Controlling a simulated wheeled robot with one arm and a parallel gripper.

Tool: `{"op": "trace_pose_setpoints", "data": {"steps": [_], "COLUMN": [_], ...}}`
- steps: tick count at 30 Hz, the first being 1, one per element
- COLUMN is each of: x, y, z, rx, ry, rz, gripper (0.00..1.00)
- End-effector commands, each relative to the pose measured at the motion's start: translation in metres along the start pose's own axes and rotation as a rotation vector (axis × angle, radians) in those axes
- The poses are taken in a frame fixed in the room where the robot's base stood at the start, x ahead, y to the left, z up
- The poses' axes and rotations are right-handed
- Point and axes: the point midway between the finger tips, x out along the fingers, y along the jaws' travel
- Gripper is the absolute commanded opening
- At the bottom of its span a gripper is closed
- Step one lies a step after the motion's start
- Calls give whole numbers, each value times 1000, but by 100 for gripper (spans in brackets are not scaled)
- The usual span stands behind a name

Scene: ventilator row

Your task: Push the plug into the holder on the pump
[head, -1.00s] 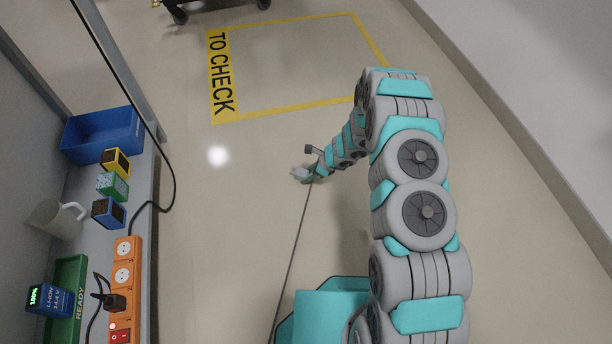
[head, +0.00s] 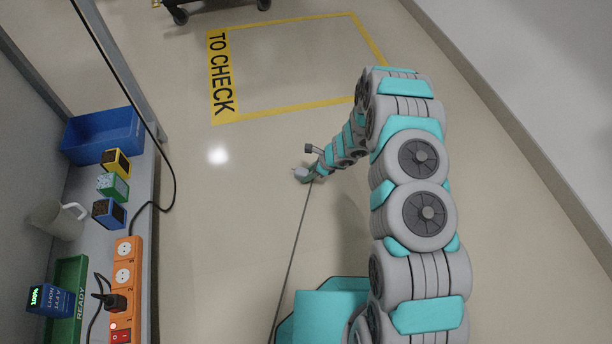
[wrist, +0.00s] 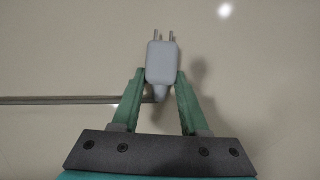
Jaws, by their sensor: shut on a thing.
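A grey plug (wrist: 161,62) with two metal pins shows in the wrist view, held between the two green fingers of my gripper (wrist: 160,82). Its pins point away from the gripper, and only bare floor shows beyond them. In the head view my gripper (head: 303,174) is small, out over the floor in the middle of the picture, with the light plug at its end. A thin cable or line runs down from there in the head view. I see neither the pump nor its holder for certain in these frames.
At the left, a bench (head: 143,215) carries a blue bin (head: 103,135), small coloured boxes (head: 112,187), a mug (head: 55,218), an orange power strip (head: 124,262) and a green READY tray (head: 70,270). A wheeled cart (head: 215,8) stands at the top, beyond the yellow TO CHECK floor square (head: 222,80).

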Motion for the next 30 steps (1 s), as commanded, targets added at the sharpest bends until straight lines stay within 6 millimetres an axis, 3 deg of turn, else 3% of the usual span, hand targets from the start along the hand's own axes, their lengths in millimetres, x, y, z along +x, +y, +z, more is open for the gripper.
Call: {"op": "trace_pose_setpoints", "data": {"steps": [14,30], "x": [-19,-26], "y": [0,-2], "z": [12,22], "rx": [0,-44], "ry": [0,0], "rz": [0,23], "gripper": [0,0]}}
